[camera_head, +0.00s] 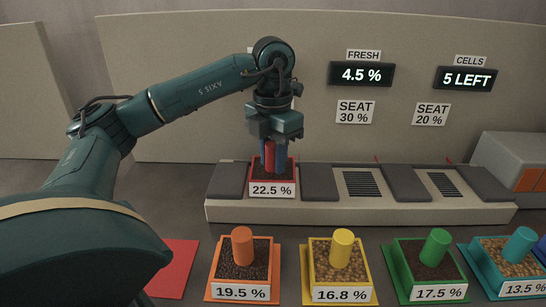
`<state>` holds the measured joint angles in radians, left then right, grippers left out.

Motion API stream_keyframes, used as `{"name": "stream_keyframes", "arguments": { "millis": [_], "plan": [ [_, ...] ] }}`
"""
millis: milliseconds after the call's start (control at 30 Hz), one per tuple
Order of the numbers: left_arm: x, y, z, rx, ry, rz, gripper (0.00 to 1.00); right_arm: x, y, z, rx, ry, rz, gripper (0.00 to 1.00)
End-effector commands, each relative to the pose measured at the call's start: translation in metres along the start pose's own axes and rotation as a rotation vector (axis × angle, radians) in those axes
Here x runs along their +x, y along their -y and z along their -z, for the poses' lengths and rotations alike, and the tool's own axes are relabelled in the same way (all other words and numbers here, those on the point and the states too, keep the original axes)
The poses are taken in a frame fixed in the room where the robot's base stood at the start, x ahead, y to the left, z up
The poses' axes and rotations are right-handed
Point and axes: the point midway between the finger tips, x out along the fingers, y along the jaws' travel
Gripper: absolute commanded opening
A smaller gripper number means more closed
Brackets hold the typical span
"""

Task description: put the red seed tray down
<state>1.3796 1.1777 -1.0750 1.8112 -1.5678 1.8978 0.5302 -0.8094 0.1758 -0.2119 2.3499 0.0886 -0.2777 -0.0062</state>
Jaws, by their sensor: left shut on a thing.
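The red seed tray (255,178) has dark contents, a red upright peg (269,153) and a 22.5 % label. My left gripper (274,157) points straight down from above and is shut on the red peg of this tray. The tray looks level and is at the left part of the long grey bench (350,212), between two dark pads. I cannot tell whether it touches the bench. A flat red mat (178,268) lies bare at the lower left, partly hidden by my arm. My right gripper is not in view.
In front stand the orange (275,270), yellow (366,273), green (400,270) and teal (481,270) trays on their mats. Two slotted seats on the bench (362,184) (442,184) are bare. Wall displays read FRESH 4.5 % (361,75) and CELLS 5 LEFT (466,79).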

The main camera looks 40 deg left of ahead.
Motion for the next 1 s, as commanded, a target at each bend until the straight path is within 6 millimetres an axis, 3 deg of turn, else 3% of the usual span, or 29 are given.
{"name": "stream_keyframes", "arguments": {
  "millis": [167, 200, 433, 767, 1000],
  "plan": [
    [0.003, 0.0, 0.0, 0.0, 0.001, 0.001, 0.0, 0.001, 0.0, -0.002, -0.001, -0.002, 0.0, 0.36],
    [0.003, 0.0, 0.0, 0.0, 0.0, 0.001, 0.3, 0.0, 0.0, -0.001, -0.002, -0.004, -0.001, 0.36],
    [0.003, 0.0, 0.0, 0.0, 0.0, 0.001, 0.48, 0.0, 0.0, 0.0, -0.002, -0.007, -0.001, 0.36],
    [-0.004, 0.0, 0.0, 0.0, 0.002, 0.001, 0.5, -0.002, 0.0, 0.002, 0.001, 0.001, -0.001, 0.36],
    [-0.044, 0.001, -0.001, 0.0, 0.004, 0.002, 0.5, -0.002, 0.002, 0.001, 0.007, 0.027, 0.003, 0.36]
  ]
}}
